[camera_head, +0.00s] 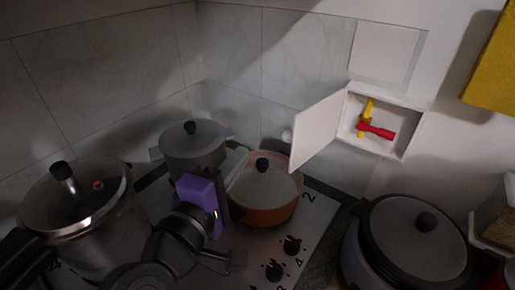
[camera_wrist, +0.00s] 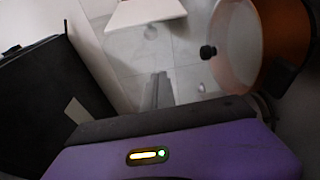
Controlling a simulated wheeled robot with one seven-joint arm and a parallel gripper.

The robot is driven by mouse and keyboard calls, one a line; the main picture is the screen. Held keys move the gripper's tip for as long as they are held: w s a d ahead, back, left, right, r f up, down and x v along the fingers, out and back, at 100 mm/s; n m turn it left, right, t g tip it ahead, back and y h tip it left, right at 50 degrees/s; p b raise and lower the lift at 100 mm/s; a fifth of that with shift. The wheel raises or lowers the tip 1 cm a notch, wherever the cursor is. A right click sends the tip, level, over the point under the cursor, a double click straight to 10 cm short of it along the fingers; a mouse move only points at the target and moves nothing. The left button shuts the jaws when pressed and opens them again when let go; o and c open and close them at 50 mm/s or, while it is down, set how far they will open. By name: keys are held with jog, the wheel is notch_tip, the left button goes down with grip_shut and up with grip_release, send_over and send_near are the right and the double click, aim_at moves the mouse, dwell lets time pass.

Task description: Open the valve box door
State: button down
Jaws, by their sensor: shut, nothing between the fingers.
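The white valve box (camera_head: 412,138) is set in the wall at the right in the head view. Its white door (camera_head: 320,128) stands swung out to the left, well open. A red handle (camera_head: 376,131) and a yellow handle (camera_head: 366,112) show inside. My purple-bodied gripper (camera_head: 238,163) is shut and empty, above the stove, left of the door and apart from it. In the wrist view the shut fingers (camera_wrist: 158,90) point at the tiled wall. A white panel (camera_wrist: 145,12), seemingly the door, shows at the top there.
An orange pan with a lid (camera_head: 265,213) stands just right of my gripper. Pots stand behind (camera_head: 193,148) and to the left (camera_head: 85,210). A dark-lidded cooker (camera_head: 418,235) is below the box. A yellow object (camera_head: 492,68) hangs at upper right.

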aim_at(310, 126)
jog(key=p+x, duration=0.2)
jog(key=x, duration=0.7)
jog(key=shift+s+d+p, duration=0.6)
jog(key=shift+s+d, duration=0.65)
jog(key=shift+d, duration=0.25)
